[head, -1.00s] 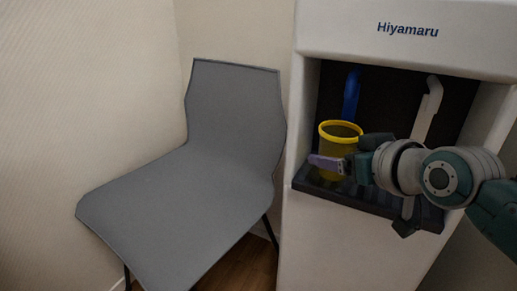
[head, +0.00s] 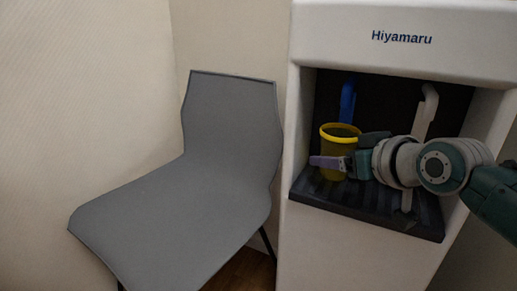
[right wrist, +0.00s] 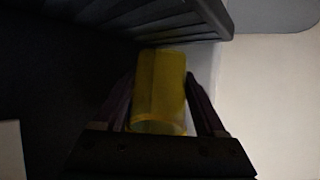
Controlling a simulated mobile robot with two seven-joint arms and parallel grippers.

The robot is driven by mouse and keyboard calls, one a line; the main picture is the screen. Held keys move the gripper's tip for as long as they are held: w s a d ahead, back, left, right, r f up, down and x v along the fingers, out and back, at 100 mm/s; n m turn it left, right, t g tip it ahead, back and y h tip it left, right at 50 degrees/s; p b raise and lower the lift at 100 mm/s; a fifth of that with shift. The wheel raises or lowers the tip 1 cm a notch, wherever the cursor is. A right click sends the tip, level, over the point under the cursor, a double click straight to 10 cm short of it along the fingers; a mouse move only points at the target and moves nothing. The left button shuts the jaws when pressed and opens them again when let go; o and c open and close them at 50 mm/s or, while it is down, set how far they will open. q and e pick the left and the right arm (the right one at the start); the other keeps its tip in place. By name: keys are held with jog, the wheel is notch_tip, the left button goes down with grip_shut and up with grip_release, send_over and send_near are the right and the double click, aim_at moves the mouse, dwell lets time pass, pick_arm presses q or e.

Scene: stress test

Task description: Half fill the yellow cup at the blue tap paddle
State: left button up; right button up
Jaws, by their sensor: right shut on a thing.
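The yellow cup (head: 338,136) is upright in the dispenser alcove, in front of the blue tap paddle (head: 348,102). Its rim is bright yellow and its wall see-through; I cannot tell whether it holds water. My right gripper (head: 336,163) comes in from the right and is shut on the cup. In the right wrist view the cup (right wrist: 160,88) sits between the two fingers (right wrist: 163,105). The lower part of the blue paddle is hidden behind the cup. My left gripper is not in view.
The white dispenser (head: 340,235) has a white paddle (head: 427,108) to the right, partly behind my right arm. A dark ribbed drip tray (head: 350,210) lies below the cup. A grey chair (head: 215,150) stands to the left.

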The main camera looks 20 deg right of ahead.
jog(key=shift+w+d+b, duration=0.55)
jog(key=shift+w+d, duration=0.05)
jog(key=shift+d, duration=0.1)
dwell(1.0)
dwell(0.8)
dwell(0.7)
jog(key=shift+s+a+r+p, duration=0.15)
jog(key=shift+s+a+p, duration=0.3)
jog(key=shift+p, duration=0.35)
jog(key=shift+s+a+p, duration=0.95)
jog(key=shift+a+p, duration=0.2)
jog(key=shift+p, duration=0.2)
jog(key=shift+s+a, duration=0.25)
jog(key=shift+a, duration=0.05)
